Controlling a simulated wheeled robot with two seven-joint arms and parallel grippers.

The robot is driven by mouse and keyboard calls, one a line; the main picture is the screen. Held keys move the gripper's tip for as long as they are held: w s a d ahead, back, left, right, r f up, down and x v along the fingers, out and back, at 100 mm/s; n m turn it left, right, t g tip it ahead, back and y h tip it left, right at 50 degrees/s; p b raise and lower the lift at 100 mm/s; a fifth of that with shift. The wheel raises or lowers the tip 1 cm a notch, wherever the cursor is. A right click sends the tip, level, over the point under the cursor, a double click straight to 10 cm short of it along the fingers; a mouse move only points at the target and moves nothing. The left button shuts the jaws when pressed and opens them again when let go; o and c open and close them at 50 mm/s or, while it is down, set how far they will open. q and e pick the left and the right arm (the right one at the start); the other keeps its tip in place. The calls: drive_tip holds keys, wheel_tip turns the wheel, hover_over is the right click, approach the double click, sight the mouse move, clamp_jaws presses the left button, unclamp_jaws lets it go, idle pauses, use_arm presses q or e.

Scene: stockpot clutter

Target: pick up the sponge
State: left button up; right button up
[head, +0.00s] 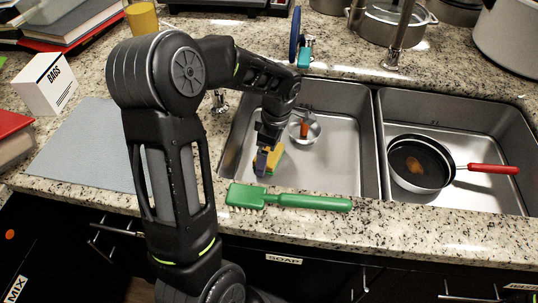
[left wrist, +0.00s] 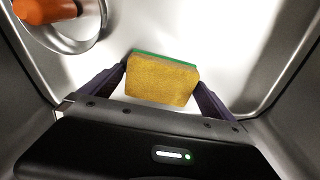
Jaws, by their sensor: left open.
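A yellow sponge with a green layer (head: 274,158) is in the left sink basin, near its front left. It also shows in the left wrist view (left wrist: 161,82), between the two fingers. My left gripper (head: 263,165) reaches down into that basin from above. Its dark fingers (left wrist: 160,85) stand open, one on each side of the sponge. I cannot tell whether either finger touches it. My right gripper is not in either view.
A metal bowl with an orange item (head: 304,128) stands behind the sponge in the left basin (head: 335,160). A green brush (head: 290,199) lies on the front counter edge. The right basin holds a red-handled pan (head: 420,163). A grey mat (head: 85,150) lies left.

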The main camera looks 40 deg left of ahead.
use_arm(q)
drive_tip(key=shift+c, duration=0.3)
drive_tip(key=c, duration=1.2)
drive_tip(key=shift+c, duration=0.2)
drive_tip(key=shift+w+d+r, duration=0.15)
drive_tip(key=shift+d+r, duration=0.05)
drive_tip(key=shift+r, duration=0.55)
drive_tip(key=r, duration=0.5)
drive_tip(key=shift+w+d+r, duration=0.2)
drive_tip(key=shift+d+r, duration=0.1)
drive_tip(key=w+d+b, duration=0.1)
drive_tip(key=w+d, duration=0.9)
drive_tip(key=d, duration=0.5)
drive_tip(key=shift+w+d+b, duration=0.3)
